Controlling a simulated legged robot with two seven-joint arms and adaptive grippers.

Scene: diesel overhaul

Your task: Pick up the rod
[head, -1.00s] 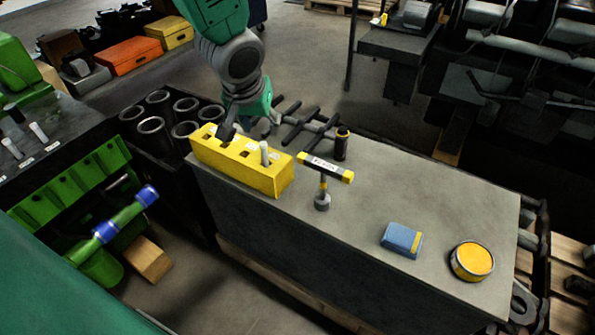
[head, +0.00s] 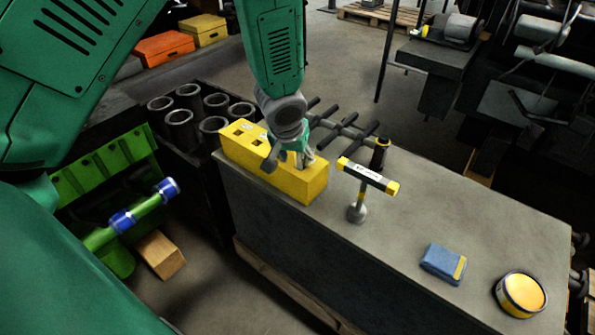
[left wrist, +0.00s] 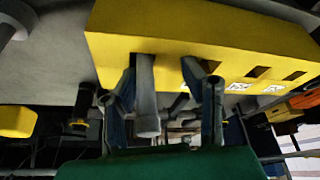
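A grey rod (left wrist: 147,95) stands in a hole of the yellow block (head: 288,186) on the bench; the block also shows in the left wrist view (left wrist: 235,30). My left gripper (head: 291,160) is over the right part of the block, at the rod. In the left wrist view the left gripper (left wrist: 168,105) is open, with the rod between its fingers, closer to the left finger and seemingly apart from the right one. In the head view the gripper mostly hides the rod. My right gripper is not in view.
On the bench top (head: 440,215), right of the block, stand a T-handled tool (head: 363,185) and a dark bottle (head: 380,153). A blue box (head: 440,262) and a yellow tin (head: 522,293) are further right. Dark cylinders (head: 182,128) stand left of the block.

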